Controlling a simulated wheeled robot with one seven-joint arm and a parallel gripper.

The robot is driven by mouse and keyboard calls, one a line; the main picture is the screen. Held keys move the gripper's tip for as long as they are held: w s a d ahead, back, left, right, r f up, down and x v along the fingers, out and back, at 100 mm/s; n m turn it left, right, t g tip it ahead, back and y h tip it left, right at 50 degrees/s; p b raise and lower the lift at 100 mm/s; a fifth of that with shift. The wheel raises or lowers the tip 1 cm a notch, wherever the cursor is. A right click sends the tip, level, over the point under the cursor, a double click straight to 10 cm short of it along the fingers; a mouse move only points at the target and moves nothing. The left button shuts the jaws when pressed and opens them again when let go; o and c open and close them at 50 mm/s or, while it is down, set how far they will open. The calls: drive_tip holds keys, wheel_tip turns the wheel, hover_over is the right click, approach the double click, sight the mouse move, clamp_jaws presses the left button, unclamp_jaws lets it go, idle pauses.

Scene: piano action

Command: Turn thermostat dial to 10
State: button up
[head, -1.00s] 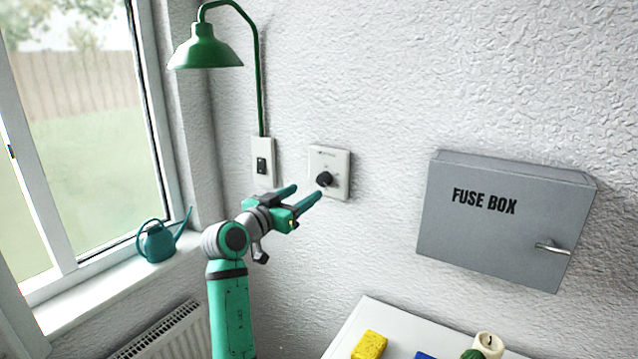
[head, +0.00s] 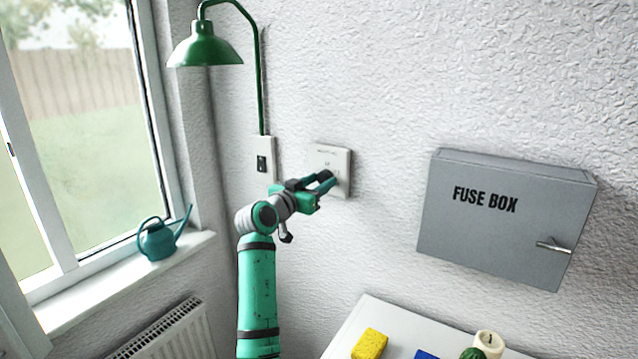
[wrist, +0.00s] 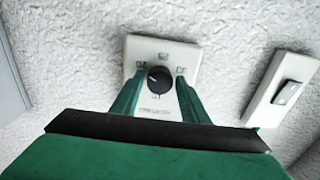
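The thermostat is a white wall plate (head: 338,157) with a round black dial, which my gripper mostly hides in the head view. In the wrist view the plate (wrist: 165,50) shows fully, with the black dial (wrist: 160,78) at its middle and small markings around it, too small to read. A pale mark on the dial points to the upper left in that view. My gripper (head: 331,181) is at the plate. In the wrist view its two green fingers (wrist: 160,80) are open, one on each side of the dial, with small gaps showing.
A light switch (head: 262,160) is on the wall just left of the thermostat, below a green lamp (head: 205,48). A grey fuse box (head: 500,220) hangs to the right. A watering can (head: 160,240) stands on the windowsill. A white surface below holds a yellow sponge (head: 370,344).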

drive_tip(key=c, duration=0.6)
drive_tip(key=shift+n, duration=0.3)
drive_tip(key=shift+d+n, duration=0.1)
drive_tip(key=shift+n, duration=0.8)
drive_tip(key=n, duration=0.3)
drive_tip(key=shift+n, duration=0.3)
drive_tip(key=n, duration=0.5)
drive_tip(key=shift+r+n, duration=0.1)
drive_tip(key=shift+n, duration=0.2)
drive_tip(key=n, duration=1.2)
drive_tip(key=shift+n, duration=0.3)
